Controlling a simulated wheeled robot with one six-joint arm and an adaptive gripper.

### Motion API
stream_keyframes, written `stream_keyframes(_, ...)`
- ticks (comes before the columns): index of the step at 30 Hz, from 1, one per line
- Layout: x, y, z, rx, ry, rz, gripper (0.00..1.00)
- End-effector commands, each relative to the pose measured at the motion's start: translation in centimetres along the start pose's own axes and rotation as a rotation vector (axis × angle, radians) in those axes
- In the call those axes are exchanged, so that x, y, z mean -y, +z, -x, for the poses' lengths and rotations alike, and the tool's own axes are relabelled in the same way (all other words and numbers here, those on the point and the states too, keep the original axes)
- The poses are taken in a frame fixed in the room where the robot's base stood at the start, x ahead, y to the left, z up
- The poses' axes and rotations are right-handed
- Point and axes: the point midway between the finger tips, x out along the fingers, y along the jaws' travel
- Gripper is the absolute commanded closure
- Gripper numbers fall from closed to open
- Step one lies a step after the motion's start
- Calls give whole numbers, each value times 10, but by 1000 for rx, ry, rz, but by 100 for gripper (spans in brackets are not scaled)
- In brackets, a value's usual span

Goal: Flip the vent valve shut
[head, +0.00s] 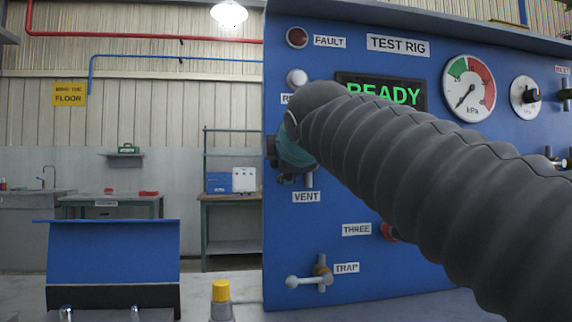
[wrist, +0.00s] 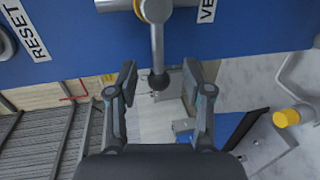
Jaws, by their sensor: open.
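The vent valve shows at the top of the wrist view, with a grey lever (wrist: 157,45) ending in a dark ball knob. The lever stands crosswise to its pale pipe (wrist: 112,5). My gripper (wrist: 160,76) is open, one finger on each side of the knob. I see a gap on both sides, and cannot tell the depth between knob and fingertips. In the head view, my ribbed dark arm hides most of the vent valve. Only a short pipe (head: 309,179) shows above the VENT label (head: 306,197).
The blue panel (head: 420,275) fills the right side. The trap valve (head: 320,275) and a red knob marked THREE (head: 389,232) sit below. A READY display (head: 408,96) and a gauge (head: 469,88) are above. A yellow-capped post (head: 221,292) stands low in front.

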Motion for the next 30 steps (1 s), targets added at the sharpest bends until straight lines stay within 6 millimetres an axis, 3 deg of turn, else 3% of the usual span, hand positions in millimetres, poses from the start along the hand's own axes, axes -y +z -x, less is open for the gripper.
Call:
stream_keyframes(9, 0, -1, 64, -3, 1, 0, 49)
stream_keyframes(15, 0, -1, 91, -3, 1, -1, 49)
stream_keyframes(30, 1, 0, 101, 0, -1, 0, 49)
